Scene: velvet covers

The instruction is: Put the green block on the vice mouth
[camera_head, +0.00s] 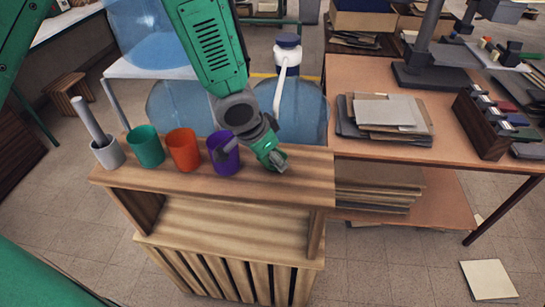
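My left gripper (277,161) is over the right part of the wooden shelf top (305,168), just right of the purple cup (224,160). Its arm comes down from the top of the picture. A small green part shows at the gripper, between the grey wrist and the grey fingertips. I cannot tell whether it is the green block or part of the gripper. The finger opening is too small to make out. I cannot make out a vice for certain. My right gripper is not in view.
An orange cup (184,150), a green cup (145,146) and a grey mortar with pestle (107,153) stand left of the purple cup. Large blue water bottles (304,110) stand behind. The right table (350,75) holds papers (385,112) and a wooden rack (480,128).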

